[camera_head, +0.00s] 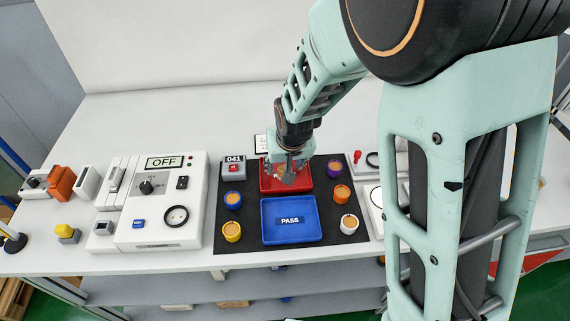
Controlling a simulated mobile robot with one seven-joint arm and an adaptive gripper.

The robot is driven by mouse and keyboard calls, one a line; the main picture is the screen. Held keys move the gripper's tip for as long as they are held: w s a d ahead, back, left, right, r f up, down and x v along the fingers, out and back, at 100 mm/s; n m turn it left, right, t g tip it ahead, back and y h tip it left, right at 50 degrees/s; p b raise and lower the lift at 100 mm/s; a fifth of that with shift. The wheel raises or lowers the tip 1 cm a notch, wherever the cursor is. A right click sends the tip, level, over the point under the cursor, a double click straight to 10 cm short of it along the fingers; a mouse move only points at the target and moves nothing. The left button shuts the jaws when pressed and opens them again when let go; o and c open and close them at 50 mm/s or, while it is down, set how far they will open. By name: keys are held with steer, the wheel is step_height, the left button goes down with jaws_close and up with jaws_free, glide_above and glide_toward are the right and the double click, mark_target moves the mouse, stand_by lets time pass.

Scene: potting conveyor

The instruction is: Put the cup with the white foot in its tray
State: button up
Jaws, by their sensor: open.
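The cup with the white foot (349,225) stands upright at the right front of the dark mat, with an orange-brown top. A blue tray (290,234) labelled PASS lies left of it, and nothing stands in it. A red tray (308,187) lies behind the blue one. My gripper (288,181) is open and points down over the red tray, up and left of the white-footed cup and apart from it. My gripper hides part of the red tray, and I cannot tell what lies under its fingers.
Other cups stand on the mat (250,247): blue (233,201), yellow (232,232), purple (335,169) and orange (342,195). A counter marked 041 (233,168) is at back left. A white control box (160,200) reads OFF. My arm hides the right side.

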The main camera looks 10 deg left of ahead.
steer(key=shift+s+r, duration=0.1)
steer(key=shift+r, duration=0.55)
steer(key=v, duration=1.1)
steer(key=shift+p, duration=0.3)
